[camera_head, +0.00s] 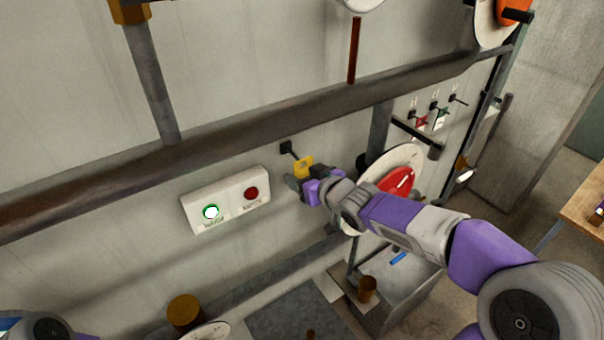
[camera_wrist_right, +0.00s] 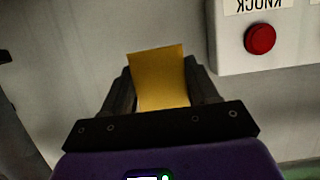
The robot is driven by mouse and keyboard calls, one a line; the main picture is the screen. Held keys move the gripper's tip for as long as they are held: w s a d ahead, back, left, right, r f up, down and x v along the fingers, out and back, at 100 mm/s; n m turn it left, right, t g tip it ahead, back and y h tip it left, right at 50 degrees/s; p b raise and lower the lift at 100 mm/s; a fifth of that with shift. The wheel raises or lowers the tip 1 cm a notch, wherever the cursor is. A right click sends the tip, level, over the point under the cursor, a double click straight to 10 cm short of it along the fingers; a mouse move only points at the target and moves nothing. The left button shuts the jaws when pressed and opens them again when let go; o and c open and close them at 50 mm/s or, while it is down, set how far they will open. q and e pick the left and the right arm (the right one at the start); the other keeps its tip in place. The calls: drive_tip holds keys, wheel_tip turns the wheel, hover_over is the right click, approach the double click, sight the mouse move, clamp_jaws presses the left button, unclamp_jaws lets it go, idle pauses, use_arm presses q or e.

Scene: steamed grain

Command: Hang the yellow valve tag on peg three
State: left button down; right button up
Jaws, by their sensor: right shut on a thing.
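The yellow valve tag (camera_head: 303,167) is between the fingers of my right gripper (camera_head: 300,180), by the wall. It also shows in the right wrist view (camera_wrist_right: 158,80), upright between both fingers (camera_wrist_right: 160,95). A black hook (camera_head: 286,147) on the wall points at the tag's top edge; I cannot tell whether the tag touches it. Far right on the wall is a row of three black pegs. A red tag (camera_head: 420,123) hangs at the left peg and a green-and-white tag (camera_head: 440,120) at the middle peg. The right peg (camera_head: 456,98) looks bare. Peg labels are unreadable. My left gripper is out of view.
A white box with a lit green-rimmed button (camera_head: 211,213) and a red button (camera_head: 251,193) is left of the tag. A thick pipe (camera_head: 270,115) runs above. A red-handled round plate (camera_head: 395,180) and a dark bar (camera_head: 415,137) lie between the tag and the pegs.

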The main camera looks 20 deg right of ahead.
drive_tip(key=s+p, duration=0.2)
drive_tip(key=s, duration=0.4)
drive_tip(key=shift+d, duration=0.4)
drive_tip(key=shift+f, duration=0.1)
idle(0.3)
